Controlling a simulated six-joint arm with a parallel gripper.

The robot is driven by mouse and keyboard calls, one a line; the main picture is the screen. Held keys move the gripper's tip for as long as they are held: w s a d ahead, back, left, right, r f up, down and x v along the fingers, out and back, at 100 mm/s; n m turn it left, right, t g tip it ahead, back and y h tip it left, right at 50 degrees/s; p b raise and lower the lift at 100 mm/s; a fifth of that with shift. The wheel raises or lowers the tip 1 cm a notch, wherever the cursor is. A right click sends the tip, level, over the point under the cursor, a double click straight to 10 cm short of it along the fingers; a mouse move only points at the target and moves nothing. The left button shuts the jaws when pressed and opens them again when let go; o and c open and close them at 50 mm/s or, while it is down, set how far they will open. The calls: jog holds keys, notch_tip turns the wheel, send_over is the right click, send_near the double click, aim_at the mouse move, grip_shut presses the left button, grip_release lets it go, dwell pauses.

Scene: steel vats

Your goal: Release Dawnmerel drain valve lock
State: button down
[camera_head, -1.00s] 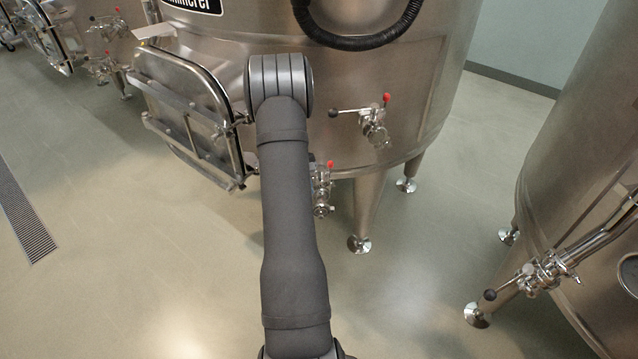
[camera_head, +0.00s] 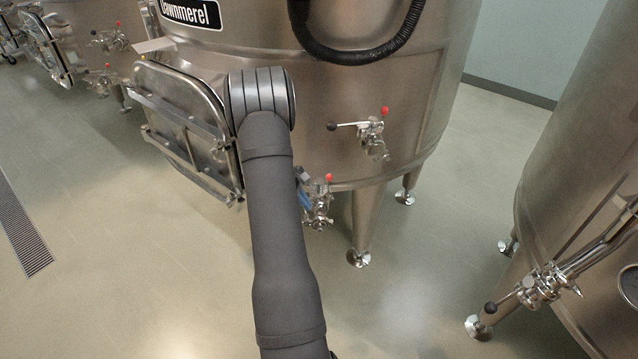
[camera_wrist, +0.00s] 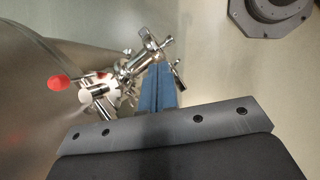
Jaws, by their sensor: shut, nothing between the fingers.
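The Dawnmerel vat (camera_head: 340,100) is a large steel tank with its name plate at the top of the head view. Its lower valve (camera_head: 319,205), low on the wall beside a leg, has a red knob (camera_head: 328,177). The valve also shows in the wrist view (camera_wrist: 128,72), with a red knob (camera_wrist: 58,84) at left. My gripper (camera_wrist: 160,68) is shut and empty, its blue fingers just beside the valve's metal fittings. I cannot tell whether they touch. In the head view my gripper (camera_head: 304,197) is partly hidden behind my arm.
A higher valve (camera_head: 370,135) with a black-ended handle and a red knob sits on the same vat. A hinged hatch door (camera_head: 180,125) stands left of my arm. A vat leg (camera_head: 363,220) is right of the lower valve. Another vat (camera_head: 575,170) stands at right.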

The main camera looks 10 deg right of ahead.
jog(key=w+a+r+n+t+h, duration=0.3)
jog(key=a+r+n+t+h, duration=0.2)
jog(key=n, duration=0.6)
jog(key=shift+a+r+n+t, duration=0.4)
jog(key=shift+t, duration=0.7)
jog(key=shift+d, duration=0.1)
send_near(329, 180)
jog(key=f, duration=0.1)
jog(key=w+f, duration=0.1)
jog(key=d+f, duration=0.1)
jog(key=f, duration=0.1)
jog(key=shift+w, duration=0.15)
jog(key=shift+w+d+r, duration=0.1)
jog(key=shift+w+d, duration=0.2)
jog(key=shift+d, duration=0.25)
jog(key=shift+w+d+r, duration=0.1)
jog(key=shift+w+d, duration=0.15)
jog(key=shift+d, duration=0.3)
jog(key=shift+w+d, duration=0.3)
jog(key=shift+d, duration=0.2)
